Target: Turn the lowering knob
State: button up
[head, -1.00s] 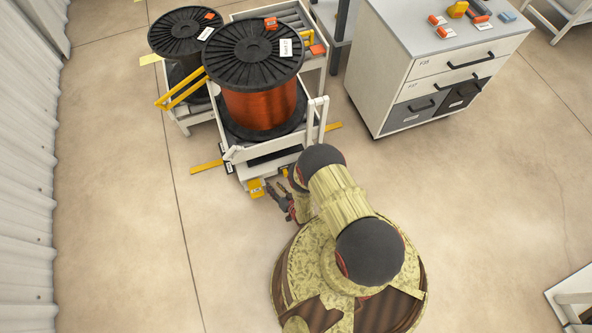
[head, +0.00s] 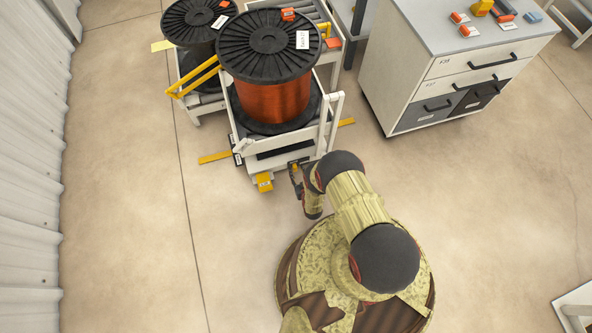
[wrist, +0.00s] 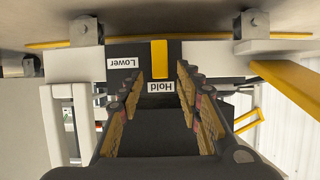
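The lowering knob (wrist: 160,58) is a yellow bar on a dark panel at the front of the cart. It points along the picture's vertical, its near end at the "Hold" label (wrist: 161,87); the "Lower" label (wrist: 123,63) is to its left. Both labels appear upside down in the wrist view. My gripper (wrist: 160,80) is open, with one finger on each side of the knob's line. It looks empty; whether the fingertips reach the knob, I cannot tell. In the head view my gripper (head: 296,177) is at the cart's front edge, and my arm partly hides that area.
The white cart (head: 234,122) carries a large spool of copper wire (head: 272,98). A yellow pedal-like block (head: 265,182) sits low at its front, left of my gripper. A second spool (head: 197,22) stands behind. A drawer cabinet (head: 430,60) is at right; the floor left is clear.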

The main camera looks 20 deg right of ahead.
aim_at(295, 168)
jog(key=shift+b+x, duration=0.3)
jog(key=shift+x, duration=0.9)
jog(key=shift+c, duration=1)
grip_shut()
